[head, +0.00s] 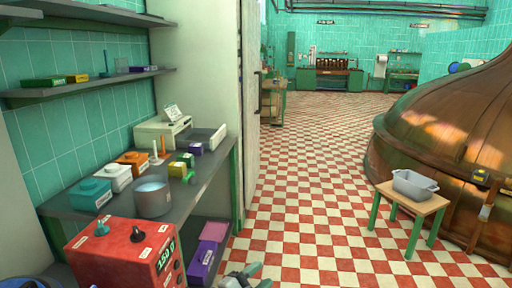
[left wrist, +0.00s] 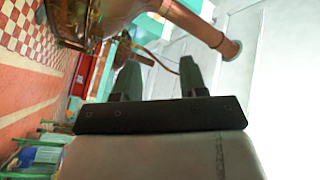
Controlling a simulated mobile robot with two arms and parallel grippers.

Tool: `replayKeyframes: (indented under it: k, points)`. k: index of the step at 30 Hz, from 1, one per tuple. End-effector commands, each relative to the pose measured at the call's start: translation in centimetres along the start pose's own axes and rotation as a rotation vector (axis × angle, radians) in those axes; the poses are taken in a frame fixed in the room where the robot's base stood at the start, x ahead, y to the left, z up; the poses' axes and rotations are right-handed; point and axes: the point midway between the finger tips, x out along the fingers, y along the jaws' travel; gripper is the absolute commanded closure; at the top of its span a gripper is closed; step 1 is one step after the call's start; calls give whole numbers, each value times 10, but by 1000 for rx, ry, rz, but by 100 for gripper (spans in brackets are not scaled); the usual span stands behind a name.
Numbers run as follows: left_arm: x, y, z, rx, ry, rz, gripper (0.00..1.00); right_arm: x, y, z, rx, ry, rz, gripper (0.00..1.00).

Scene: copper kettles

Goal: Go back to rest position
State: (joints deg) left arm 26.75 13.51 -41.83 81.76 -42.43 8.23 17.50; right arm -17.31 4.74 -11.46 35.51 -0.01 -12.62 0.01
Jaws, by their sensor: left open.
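My left gripper (head: 245,277) shows at the bottom edge of the head view, right of the red box with a dial, over the checkered floor. Its two fingers are apart and nothing is between them. In the left wrist view the gripper (left wrist: 160,82) points up past a copper pipe (left wrist: 195,20) in the background, and its fingers are spread and empty. My right gripper does not show in either view.
A small table (head: 428,205) with a grey tub (head: 414,184) stands by the copper kettle (head: 450,125). The checkered floor (head: 300,180) between is clear.

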Motion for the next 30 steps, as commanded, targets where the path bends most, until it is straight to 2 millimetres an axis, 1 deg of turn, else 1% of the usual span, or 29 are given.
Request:
replayKeyframes:
  k: [1, 2, 3, 5, 6, 8, 9, 10, 11, 12, 15, 16, 18, 21, 24, 30]
  points:
    - [-16, 2, 2, -83, -85, -64, 57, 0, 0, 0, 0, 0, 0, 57]
    - [-25, 1, 6, -129, -143, -100, 57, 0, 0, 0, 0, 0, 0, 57]
    - [-40, 1, 12, -192, -223, -142, 57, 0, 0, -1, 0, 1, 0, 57]
    - [-64, 3, 20, -286, -349, -193, 57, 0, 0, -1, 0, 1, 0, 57]
    - [-83, 6, 26, -350, -434, -218, 57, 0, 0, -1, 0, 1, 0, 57]
    - [-114, 13, 34, -443, -566, -243, 57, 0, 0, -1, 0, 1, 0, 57]
    - [-135, 18, 38, -504, -655, -250, 57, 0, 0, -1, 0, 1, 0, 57]
    - [-152, 23, 40, -550, -721, -253, 57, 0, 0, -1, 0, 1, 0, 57]
    - [-170, 29, 41, -595, -787, -252, 57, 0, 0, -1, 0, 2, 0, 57]
    - [-193, 36, 41, -652, -872, -244, 57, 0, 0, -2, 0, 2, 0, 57]
    - [-244, 54, 36, -770, -1052, -207, 57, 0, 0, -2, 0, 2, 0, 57]
    - [-257, 58, 33, -798, -1095, -194, 57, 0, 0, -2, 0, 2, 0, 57]
    - [-283, 67, 26, -853, -1180, -162, 57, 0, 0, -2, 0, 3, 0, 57]
    - [-313, 76, 14, -914, -1277, -116, 57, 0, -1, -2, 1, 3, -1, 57]
    - [-339, 84, 1, -965, -1358, -70, 57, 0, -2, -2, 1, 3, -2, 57]
    - [-382, 95, -26, -1044, -1491, 23, 57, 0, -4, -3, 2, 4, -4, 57]
